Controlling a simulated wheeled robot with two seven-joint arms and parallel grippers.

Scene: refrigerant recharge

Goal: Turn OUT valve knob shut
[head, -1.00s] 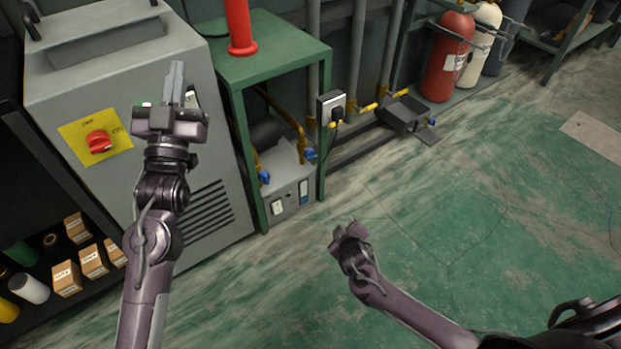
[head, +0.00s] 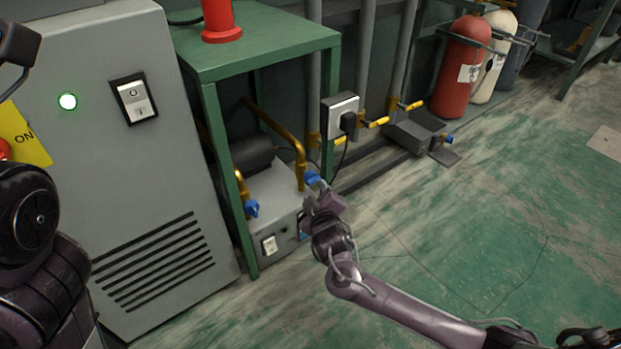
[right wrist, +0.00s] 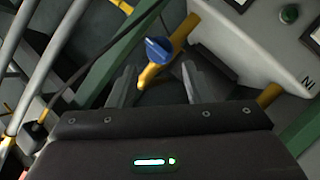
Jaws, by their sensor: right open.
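A blue valve knob (head: 313,178) is on the right brass pipe of the grey unit (head: 275,197) under the green stand. My right gripper (head: 320,198) is just in front of it, partly covering the unit. In the right wrist view my open right gripper (right wrist: 158,76) points at the blue knob (right wrist: 158,49), which shows between and just beyond the two fingertips, with no clear contact. A second blue knob (head: 252,208) is on the left pipe. Upside-down lettering, probably IN, shows on the unit in the wrist view. My left arm fills the left edge; its fingers are out of frame.
The green stand (head: 214,150) has a leg close to the right knob. A grey cabinet (head: 180,200) is on the left. A plug box (head: 341,105) with a cable and yellow-handled valves (head: 376,122) are behind. The green floor on the right is clear.

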